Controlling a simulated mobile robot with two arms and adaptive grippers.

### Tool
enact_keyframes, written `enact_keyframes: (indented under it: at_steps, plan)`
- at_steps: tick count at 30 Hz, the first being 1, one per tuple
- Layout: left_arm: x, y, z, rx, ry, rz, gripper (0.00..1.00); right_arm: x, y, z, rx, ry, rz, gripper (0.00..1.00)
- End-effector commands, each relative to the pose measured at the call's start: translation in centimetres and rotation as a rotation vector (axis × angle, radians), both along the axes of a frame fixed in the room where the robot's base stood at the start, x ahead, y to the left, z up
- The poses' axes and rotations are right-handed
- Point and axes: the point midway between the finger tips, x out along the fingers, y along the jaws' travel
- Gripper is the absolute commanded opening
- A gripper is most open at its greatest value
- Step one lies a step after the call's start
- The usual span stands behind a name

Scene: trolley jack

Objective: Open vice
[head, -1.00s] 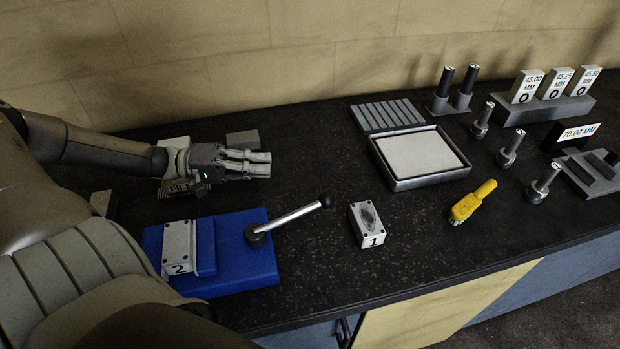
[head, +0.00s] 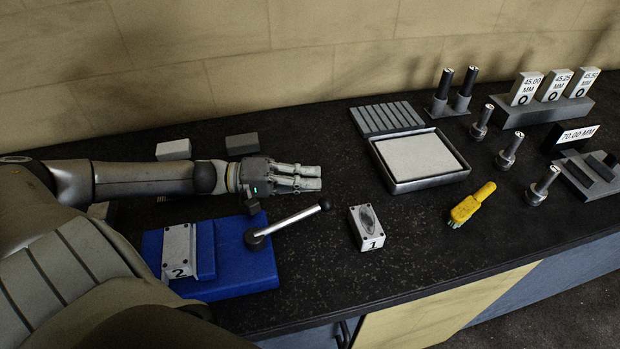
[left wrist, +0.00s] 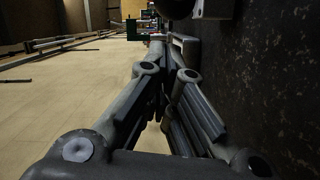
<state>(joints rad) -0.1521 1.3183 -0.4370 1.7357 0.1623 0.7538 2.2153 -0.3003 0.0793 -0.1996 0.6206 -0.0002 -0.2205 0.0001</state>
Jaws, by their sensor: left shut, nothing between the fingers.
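The blue vice (head: 232,262) sits near the front left of the dark bench. The vice's handle (head: 290,220), a silver bar with a black knob, slants up to the right from a dark pivot. My left gripper (head: 318,178) is shut and empty, above the bench just behind the handle's knob and apart from it. Its fingers (left wrist: 165,75) fill the middle of the left wrist view. My right gripper is not in view.
A grey block marked 1 (head: 367,228) stands right of the handle. A yellow brush (head: 470,205), a framed tray (head: 395,185) and several gauges lie further right. Small blocks (head: 242,143) lie behind my left arm. The wall closes the back.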

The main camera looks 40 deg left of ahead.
Motion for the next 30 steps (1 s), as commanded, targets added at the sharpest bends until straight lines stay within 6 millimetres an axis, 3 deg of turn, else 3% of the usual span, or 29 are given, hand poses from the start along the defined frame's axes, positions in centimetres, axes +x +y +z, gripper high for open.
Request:
enact_keyframes:
  at_steps: [6,30]
  plan:
    - [-0.8,-1.0,-0.2,-0.001,0.000,-0.001,0.00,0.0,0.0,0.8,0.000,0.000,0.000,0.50]
    - [-1.4,-1.4,-0.3,-0.002,0.000,0.017,0.00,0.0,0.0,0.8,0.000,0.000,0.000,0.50]
